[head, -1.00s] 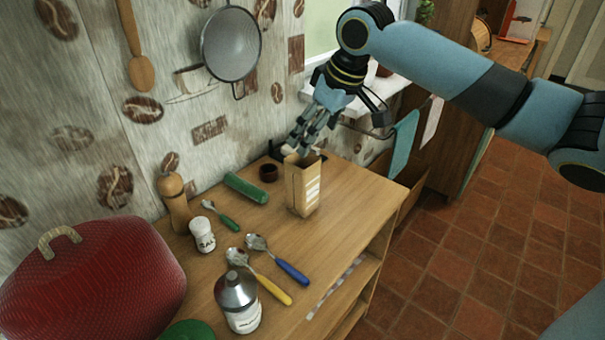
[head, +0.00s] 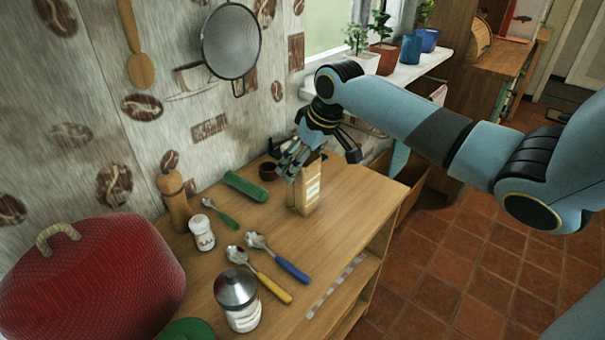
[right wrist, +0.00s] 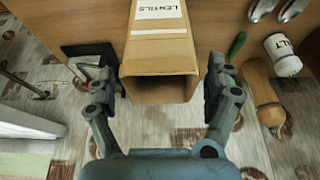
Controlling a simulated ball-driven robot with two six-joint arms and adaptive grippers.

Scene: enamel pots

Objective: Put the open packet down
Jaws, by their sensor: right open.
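The open packet (head: 308,190), tan cardboard with a white label, stands upright on the wooden worktop (head: 345,205) in the head view. In the right wrist view the packet (right wrist: 160,50) shows its LENTILS label and its open end facing my gripper. My right gripper (head: 290,166) is at the packet's top, its fingers partly covering the upper left of it. In the right wrist view the open fingers (right wrist: 164,78) lie on either side of the packet, with a gap on each side. My left gripper is not in view.
A green cylinder (head: 245,187) and a dark ring-shaped thing (head: 267,172) lie left of the packet. Worktop right of the packet is clear.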

